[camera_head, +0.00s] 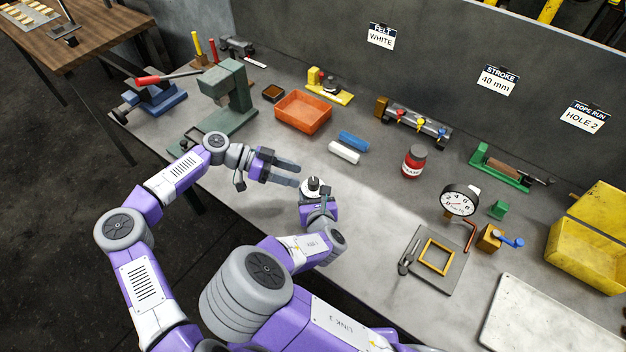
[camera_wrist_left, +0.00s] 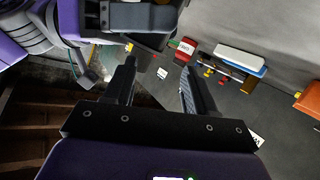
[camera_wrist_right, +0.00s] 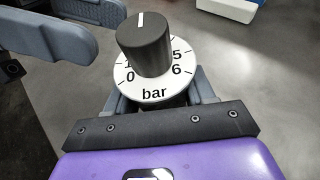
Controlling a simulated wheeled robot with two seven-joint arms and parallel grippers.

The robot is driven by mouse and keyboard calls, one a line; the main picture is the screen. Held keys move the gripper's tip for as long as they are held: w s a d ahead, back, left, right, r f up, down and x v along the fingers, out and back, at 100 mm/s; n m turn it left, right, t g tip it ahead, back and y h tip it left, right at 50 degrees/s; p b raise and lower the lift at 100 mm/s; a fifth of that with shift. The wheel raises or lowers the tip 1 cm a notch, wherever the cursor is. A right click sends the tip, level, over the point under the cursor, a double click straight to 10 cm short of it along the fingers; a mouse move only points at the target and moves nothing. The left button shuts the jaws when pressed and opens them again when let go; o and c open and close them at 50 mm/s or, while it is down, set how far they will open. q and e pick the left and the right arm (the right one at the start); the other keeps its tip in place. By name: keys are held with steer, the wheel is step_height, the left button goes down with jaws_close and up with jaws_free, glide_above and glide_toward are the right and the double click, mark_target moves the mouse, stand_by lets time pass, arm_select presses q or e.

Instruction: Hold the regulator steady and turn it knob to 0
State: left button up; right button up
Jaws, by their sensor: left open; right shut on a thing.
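The regulator (camera_head: 313,186) has a black knob (camera_wrist_right: 146,44) above a white dial (camera_wrist_right: 155,92) marked in bar. 0 and 1 show at the dial's left, 5 and 6 at its right; the knob hides the middle numbers. The knob's white line points to the far side, between those ends. My right gripper (camera_head: 317,203) is shut on the regulator's body below the dial. My left gripper (camera_head: 296,175) is open and empty, just left of the knob. Its fingers also show beside the knob in the right wrist view and in the left wrist view (camera_wrist_left: 157,80).
On the grey bench behind stand an orange tray (camera_head: 303,113), white (camera_head: 344,152) and blue (camera_head: 353,140) rolls and a red can (camera_head: 414,161). To the right are a round gauge (camera_head: 458,201) and a plate with a yellow frame (camera_head: 437,257). Bench space around the regulator is clear.

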mark_target(313, 181)
arm_select(q)
steer(key=s+a+m+h, duration=0.2)
steer(key=a+m+h, duration=0.1)
steer(key=a+h, duration=0.15)
steer(key=shift+g+y, duration=0.25)
steer(key=shift+g, duration=0.05)
steer(key=d, duration=0.7)
steer(key=s+d+r, duration=0.1)
steer(key=d, duration=0.2)
steer(key=shift+s+d, duration=0.1)
steer(key=shift+d, duration=0.3)
steer(key=shift+c, duration=0.2)
steer(key=c, duration=0.9)
steer(key=shift+n+t, duration=1.05)
steer(key=shift+t, duration=0.75)
steer(key=shift+n+t, duration=1.05)
steer(key=shift+t, duration=0.75)
steer(key=o, duration=0.9)
steer(key=shift+o, duration=0.2)
steer(key=shift+a, duration=0.1)
